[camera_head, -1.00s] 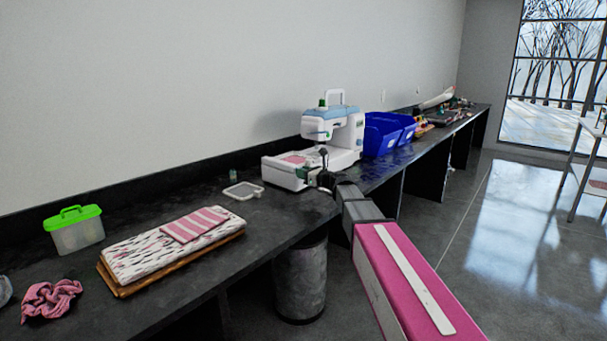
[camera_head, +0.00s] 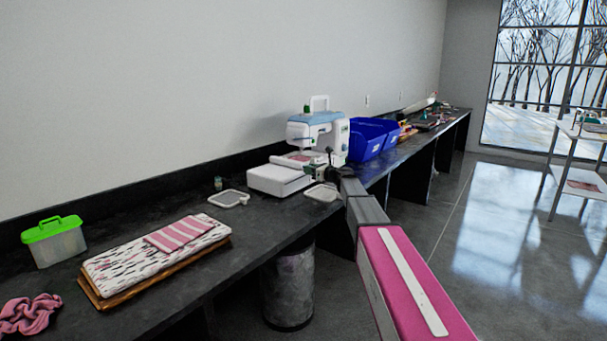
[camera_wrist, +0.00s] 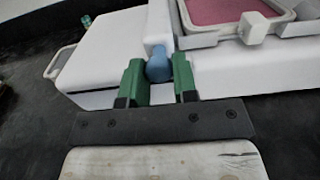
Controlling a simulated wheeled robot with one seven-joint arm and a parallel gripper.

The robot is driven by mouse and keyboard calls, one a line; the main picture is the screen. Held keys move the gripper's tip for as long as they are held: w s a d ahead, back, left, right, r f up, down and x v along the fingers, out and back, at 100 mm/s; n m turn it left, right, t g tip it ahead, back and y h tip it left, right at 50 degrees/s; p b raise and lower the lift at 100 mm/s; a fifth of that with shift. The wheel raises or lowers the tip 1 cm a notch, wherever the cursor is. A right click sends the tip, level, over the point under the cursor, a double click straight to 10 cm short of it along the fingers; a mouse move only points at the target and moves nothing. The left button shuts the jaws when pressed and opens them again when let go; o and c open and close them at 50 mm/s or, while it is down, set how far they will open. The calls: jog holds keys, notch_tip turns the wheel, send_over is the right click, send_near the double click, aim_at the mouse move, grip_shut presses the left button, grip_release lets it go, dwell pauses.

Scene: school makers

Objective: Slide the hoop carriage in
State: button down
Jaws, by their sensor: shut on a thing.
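The white and blue sewing machine (camera_head: 318,124) stands on the dark bench in the head view. A square hoop with pink fabric (camera_head: 301,158) lies at its needle area, on the carriage; the hoop also shows in the wrist view (camera_wrist: 247,12), at top right. In the wrist view, my gripper (camera_wrist: 158,82) has its green fingers on either side of a blue knob (camera_wrist: 158,65) on a white arm of the carriage. My gripper is shut on the knob. In the head view it is small and dark beside the machine, and its grip is hard to see.
Two pale empty frames lie on the bench, one left of the machine (camera_head: 229,198) and one at its front (camera_head: 322,193). Blue bins (camera_head: 370,138) stand right behind it. Folded cloth on a board (camera_head: 155,252) and a green-lidded box (camera_head: 54,241) are at left.

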jog(key=shift+w+d, duration=0.6)
jog(key=shift+w, duration=0.1)
jog(key=c, duration=0.9)
grip_release()
jog(key=shift+c, duration=0.2)
jog(key=shift+d, duration=0.1)
jog(key=v, duration=1)
jog(key=shift+s+d, duration=0.2)
jog(key=shift+s, duration=0.1)
